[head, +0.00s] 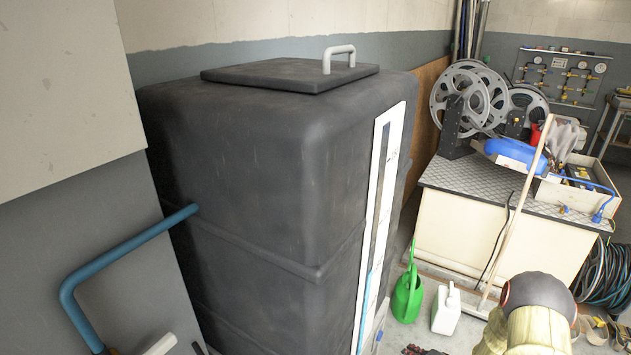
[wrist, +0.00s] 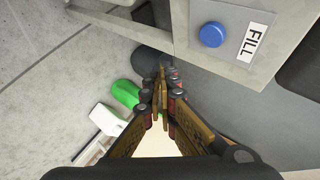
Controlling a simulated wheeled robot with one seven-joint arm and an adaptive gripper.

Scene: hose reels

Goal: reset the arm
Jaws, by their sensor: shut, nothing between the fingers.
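My gripper (wrist: 162,95) shows in the wrist view, with its two fingers brought together at the tips and nothing held between them. A link of my arm (head: 535,315) shows at the lower right of the head view. Beyond the fingers in the wrist view are a green watering can (wrist: 124,94) and a white jug (wrist: 107,119) on the floor. A grey box with a blue button (wrist: 211,34) and a FILL label (wrist: 255,42) is at the upper right of that view, apart from the fingertips.
A large dark tank (head: 260,170) with a lid handle (head: 339,52) fills the middle of the head view. A blue pipe (head: 120,255) runs at its left. A bench (head: 470,215) with reels (head: 470,95) stands right. The green can (head: 407,295) and white jug (head: 446,312) stand between.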

